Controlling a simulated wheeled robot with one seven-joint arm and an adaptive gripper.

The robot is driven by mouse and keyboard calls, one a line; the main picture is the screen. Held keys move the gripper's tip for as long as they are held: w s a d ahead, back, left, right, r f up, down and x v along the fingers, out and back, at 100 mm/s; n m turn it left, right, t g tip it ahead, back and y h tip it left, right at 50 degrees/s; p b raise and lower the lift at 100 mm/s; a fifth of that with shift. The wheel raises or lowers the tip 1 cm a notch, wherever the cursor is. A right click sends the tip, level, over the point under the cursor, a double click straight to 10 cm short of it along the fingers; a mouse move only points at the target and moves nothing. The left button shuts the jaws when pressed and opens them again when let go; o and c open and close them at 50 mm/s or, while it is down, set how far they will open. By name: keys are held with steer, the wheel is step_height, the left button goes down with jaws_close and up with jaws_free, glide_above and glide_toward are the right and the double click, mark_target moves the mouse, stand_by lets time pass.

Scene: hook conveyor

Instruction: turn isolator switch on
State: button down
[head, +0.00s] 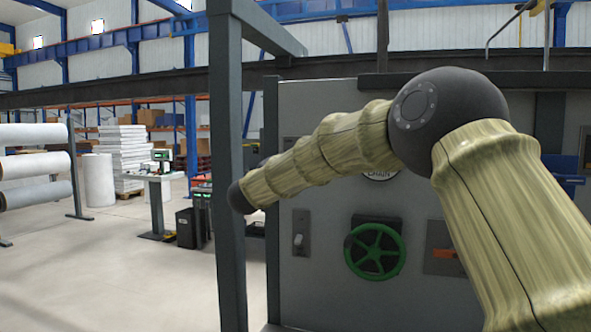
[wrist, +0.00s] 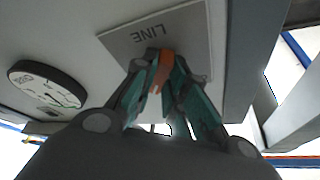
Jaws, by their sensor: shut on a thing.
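In the wrist view, a pale plate (wrist: 190,35) marked LINE, upside down in the picture, is fixed to a grey panel. An orange lever (wrist: 163,66) stands out from it. My gripper (wrist: 162,72), with teal fingers, is shut on this lever, one finger on each side. The lever's base is partly hidden between the fingertips. In the head view, my arm crosses in front of the cabinet (head: 320,270). The LINE plate, the lever and my gripper cannot be made out there.
A round gauge (wrist: 46,86) sits beside the plate. On the cabinet are a green handwheel (head: 375,250), a small toggle switch (head: 299,241) and another orange handle (head: 447,254). A grey post (head: 227,180) stands close to my arm. Open floor (head: 100,265) lies to the left.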

steer(key=shift+m+g+b, duration=0.4)
steer(key=shift+m+b, duration=0.1)
steer(key=shift+m, duration=0.6)
steer(key=shift+h, duration=0.3)
steer(key=c, duration=1.4)
jaws_free()
steer(key=shift+c, duration=0.2)
steer(key=v, duration=1.2)
steer(key=shift+r, duration=0.1)
